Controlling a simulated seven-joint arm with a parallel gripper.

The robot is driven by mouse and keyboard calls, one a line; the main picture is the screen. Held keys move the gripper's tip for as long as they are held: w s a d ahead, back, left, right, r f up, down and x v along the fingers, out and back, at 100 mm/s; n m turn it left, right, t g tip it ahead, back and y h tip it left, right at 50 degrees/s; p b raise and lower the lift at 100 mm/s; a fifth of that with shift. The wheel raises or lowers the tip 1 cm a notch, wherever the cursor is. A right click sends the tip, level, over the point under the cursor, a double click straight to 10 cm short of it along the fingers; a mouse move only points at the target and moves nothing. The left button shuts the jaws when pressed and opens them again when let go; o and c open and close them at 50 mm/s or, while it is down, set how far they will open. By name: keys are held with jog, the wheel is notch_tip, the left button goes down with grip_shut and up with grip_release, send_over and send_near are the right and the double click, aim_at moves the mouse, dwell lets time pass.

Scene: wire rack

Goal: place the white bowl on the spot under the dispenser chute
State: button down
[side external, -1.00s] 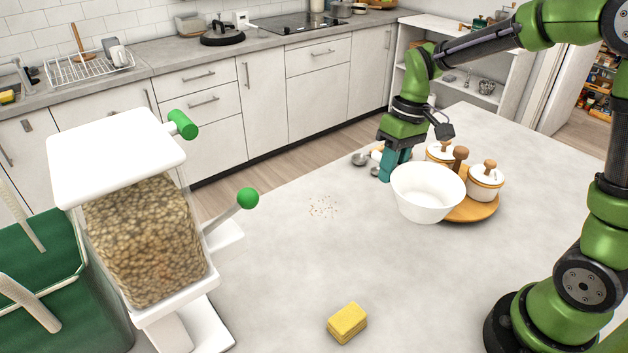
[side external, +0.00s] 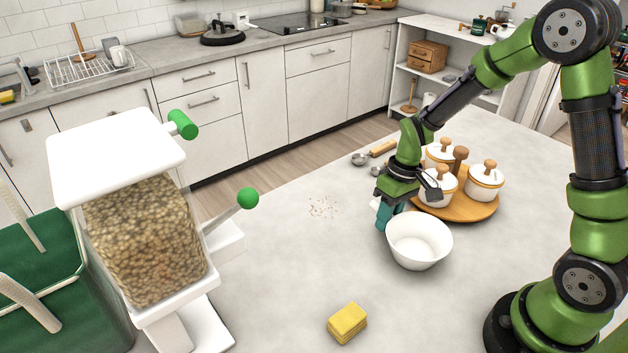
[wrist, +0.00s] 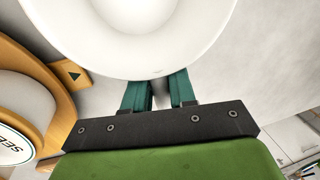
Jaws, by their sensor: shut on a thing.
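The white bowl (side external: 420,243) is upright at the right of the counter in the side view. My gripper (side external: 384,217) is at the bowl's left side, its teal fingers shut on the rim. In the wrist view the bowl (wrist: 130,60) fills the top, with the teal fingers (wrist: 158,92) at its edge. I cannot tell for sure whether its base is clear of the counter. The dispenser (side external: 145,220), a clear bin of tan pellets with a white lid and green-knobbed lever, stands at the left. Its chute (side external: 222,240) faces the counter; the spot below is partly hidden.
A round wooden tray (side external: 470,210) with several white lidded jars is just behind the bowl. A yellow sponge (side external: 347,323) lies near the front. Crumbs (side external: 323,207) lie mid-counter. Counter between bowl and dispenser is mostly clear.

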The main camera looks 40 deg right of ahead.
jog(key=shift+f, duration=0.15)
jog(key=c, duration=0.9)
grip_release()
notch_tip(320, 180, up, 12)
jog(key=d, duration=0.2)
notch_tip(320, 180, up, 7)
jog(key=m+t, duration=0.2)
jog(key=t, duration=0.1)
send_over(400, 245)
jog(key=s+r+t, duration=0.1)
jog(key=s, duration=0.1)
jog(key=s+a+r+m+t, duration=0.1)
jog(key=s, duration=0.1)
jog(key=s+a+r+t, duration=0.1)
jog(key=s, duration=0.1)
jog(key=shift+a+r+m+t, duration=0.1)
jog(key=shift+a+m+t, duration=0.1)
jog(key=shift+m+t, duration=0.15)
jog(key=shift+s+a+t, duration=0.1)
jog(key=shift+s+t, duration=0.15)
jog(key=shift+s, duration=0.15)
jog(key=shift+c, duration=0.4)
